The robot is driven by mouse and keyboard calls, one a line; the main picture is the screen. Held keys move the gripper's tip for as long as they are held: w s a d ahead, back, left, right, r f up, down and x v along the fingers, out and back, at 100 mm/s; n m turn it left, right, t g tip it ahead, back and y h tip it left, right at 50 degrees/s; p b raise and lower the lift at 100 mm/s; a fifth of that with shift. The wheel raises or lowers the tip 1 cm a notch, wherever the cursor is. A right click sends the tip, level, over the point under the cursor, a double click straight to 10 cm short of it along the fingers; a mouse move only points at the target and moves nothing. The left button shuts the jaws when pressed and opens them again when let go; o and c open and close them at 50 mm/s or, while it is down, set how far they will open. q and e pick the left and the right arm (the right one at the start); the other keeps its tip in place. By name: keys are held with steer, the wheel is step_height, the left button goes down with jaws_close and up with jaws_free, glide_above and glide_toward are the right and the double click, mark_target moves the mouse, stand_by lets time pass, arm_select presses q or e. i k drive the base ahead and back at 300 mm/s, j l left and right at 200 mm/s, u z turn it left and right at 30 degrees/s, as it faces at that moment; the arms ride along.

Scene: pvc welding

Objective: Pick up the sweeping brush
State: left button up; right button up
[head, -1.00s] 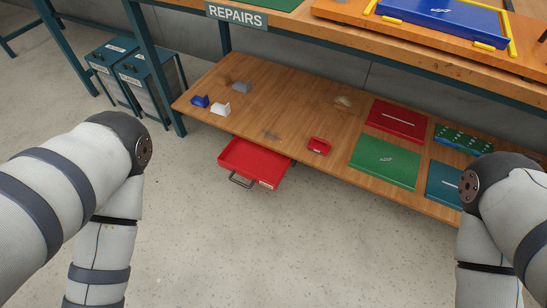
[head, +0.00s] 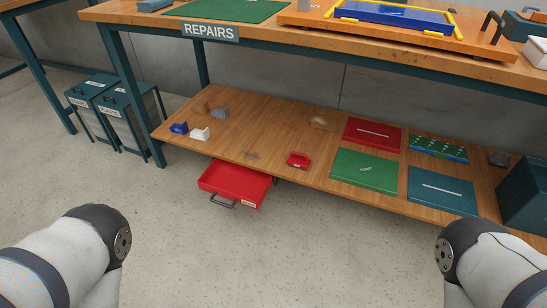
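I cannot clearly make out a sweeping brush. A small red object (head: 298,160) lies at the front of the lower wooden shelf (head: 270,130); I cannot tell what it is. A small tan object (head: 318,123) lies further back on the shelf, and a brownish one (head: 202,109) lies near its left end; both are too small to identify. Bent parts of both my arms show at the lower left and lower right. Neither gripper is in view.
A red drawer (head: 235,183) stands open below the shelf. Red (head: 374,132), green (head: 364,171) and teal (head: 442,190) panels lie on the shelf's right half. Two bins (head: 120,120) stand at left. The workbench top (head: 270,32) overhangs the shelf. The front floor is clear.

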mark_target(294, 161)
steer(key=i+l+u, duration=0.2)
steer(key=i+u, duration=0.3)
steer(key=i+l+u, duration=0.5)
